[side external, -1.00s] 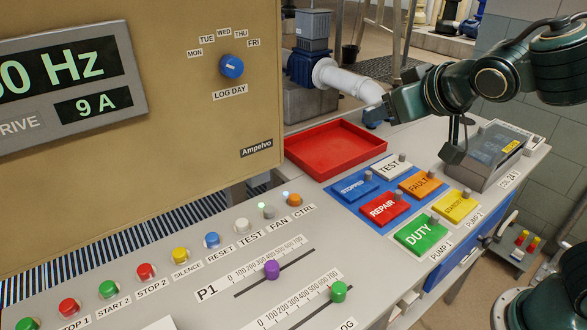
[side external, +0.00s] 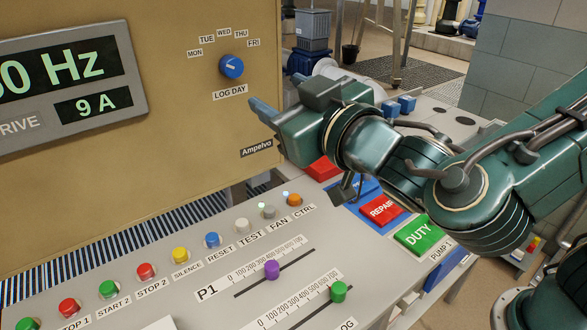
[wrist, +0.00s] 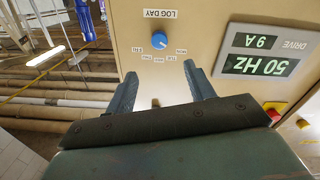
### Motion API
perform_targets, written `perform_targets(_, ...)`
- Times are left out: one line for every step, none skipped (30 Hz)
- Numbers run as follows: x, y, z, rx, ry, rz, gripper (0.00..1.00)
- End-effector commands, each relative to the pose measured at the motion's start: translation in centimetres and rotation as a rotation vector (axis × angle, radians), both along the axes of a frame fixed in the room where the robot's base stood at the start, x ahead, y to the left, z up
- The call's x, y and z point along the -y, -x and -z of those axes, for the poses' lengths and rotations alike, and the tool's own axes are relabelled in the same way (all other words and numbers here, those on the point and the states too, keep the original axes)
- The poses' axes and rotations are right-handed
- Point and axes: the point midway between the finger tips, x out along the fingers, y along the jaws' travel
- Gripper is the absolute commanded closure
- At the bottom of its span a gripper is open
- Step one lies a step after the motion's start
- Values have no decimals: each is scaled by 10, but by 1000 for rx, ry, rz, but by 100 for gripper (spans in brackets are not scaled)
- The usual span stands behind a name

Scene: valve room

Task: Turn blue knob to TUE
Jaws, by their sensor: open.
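The blue knob (side external: 231,67) is on the tan panel above the LOG DAY label, with MON, TUE, WED, THU and FRI tags arched over it. The TUE tag (side external: 207,39) is at its upper left. The knob has a pale pointer mark, too small to tell which day it is on. My gripper (side external: 272,96) is open and empty, to the lower right of the knob and apart from it. In the wrist view the knob (wrist: 159,38) appears upside down beyond and between the fingertips of my gripper (wrist: 160,72).
The drive display (side external: 65,75) is left of the knob on the same panel. The console below carries several push buttons, a purple slider (side external: 272,269) and a green slider (side external: 339,291). The red tray (side external: 322,168) is mostly hidden behind my arm. The panel around the knob is clear.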

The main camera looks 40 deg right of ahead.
Motion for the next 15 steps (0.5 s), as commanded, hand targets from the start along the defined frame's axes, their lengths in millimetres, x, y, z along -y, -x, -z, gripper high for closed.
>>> perform_targets(0,-1,0,-1,-1,1,46)
perform_targets(0,-1,0,-1,-1,1,46)
perform_targets(1,-3,0,-1,-1,2,46)
perform_targets(1,-4,0,-1,-1,2,46)
perform_targets(1,-5,0,-1,-1,2,46)
perform_targets(1,-7,0,-1,-1,3,46)
perform_targets(1,-8,0,-2,-1,4,46)
perform_targets(1,-10,0,-2,0,4,46)
perform_targets(1,-13,0,-2,0,4,46)
perform_targets(1,-16,0,-2,0,4,46)
perform_targets(2,-19,0,-2,-1,4,46)
perform_targets(2,-22,0,-2,-1,5,46)
perform_targets(2,-26,1,-3,-1,6,46)
perform_targets(3,-29,1,-3,-1,5,46)
perform_targets(3,-34,0,-2,0,6,46)
